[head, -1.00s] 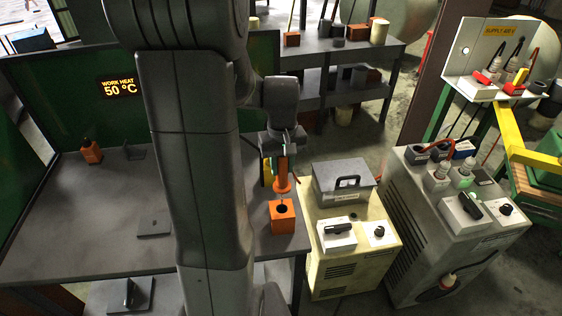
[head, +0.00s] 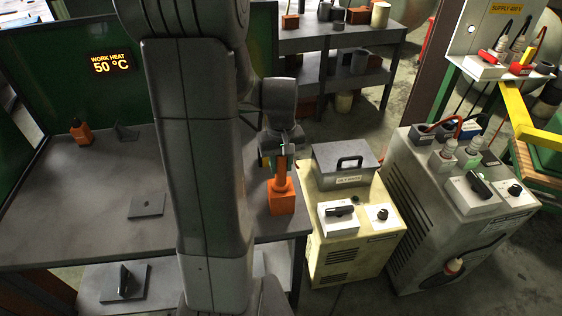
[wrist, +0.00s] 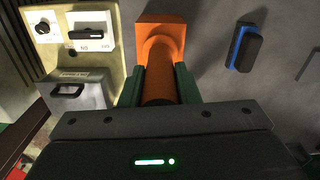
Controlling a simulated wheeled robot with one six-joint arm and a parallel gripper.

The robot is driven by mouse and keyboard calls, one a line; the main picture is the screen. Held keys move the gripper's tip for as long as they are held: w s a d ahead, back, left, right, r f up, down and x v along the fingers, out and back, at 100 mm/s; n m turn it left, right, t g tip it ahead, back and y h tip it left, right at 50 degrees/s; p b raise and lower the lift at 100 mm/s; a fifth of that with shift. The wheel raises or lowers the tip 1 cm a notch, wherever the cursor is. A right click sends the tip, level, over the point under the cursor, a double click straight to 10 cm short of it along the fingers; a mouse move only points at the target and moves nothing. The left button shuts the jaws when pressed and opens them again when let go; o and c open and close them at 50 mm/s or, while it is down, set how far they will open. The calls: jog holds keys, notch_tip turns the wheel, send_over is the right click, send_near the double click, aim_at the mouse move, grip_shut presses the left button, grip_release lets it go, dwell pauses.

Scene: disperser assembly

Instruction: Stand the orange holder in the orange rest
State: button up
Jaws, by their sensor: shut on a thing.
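The orange holder (head: 281,175) is upright in my gripper (head: 281,157), above the table's right edge. Its lower end meets the top of the orange rest (head: 283,204), a square block, and covers its hole. I cannot tell how deep it sits. In the wrist view, the two green fingers of my gripper (wrist: 161,78) are shut on the shaft of the holder (wrist: 160,90). The holder's wider collar lies against the rest (wrist: 166,24) beyond it.
A cream cabinet (head: 345,258) with a grey lidded box (head: 345,168) stands right of the table (head: 90,190). A grey cabinet (head: 455,235) is farther right. A small orange bottle-shaped thing (head: 80,133) and a flat plate (head: 146,206) are on the table.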

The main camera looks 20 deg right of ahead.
jog(key=shift+f, duration=0.15)
jog(key=o, duration=1)
jog(key=shift+o, duration=0.2)
notch_tip(320, 180, up, 14)
jog(key=shift+f, duration=0.1)
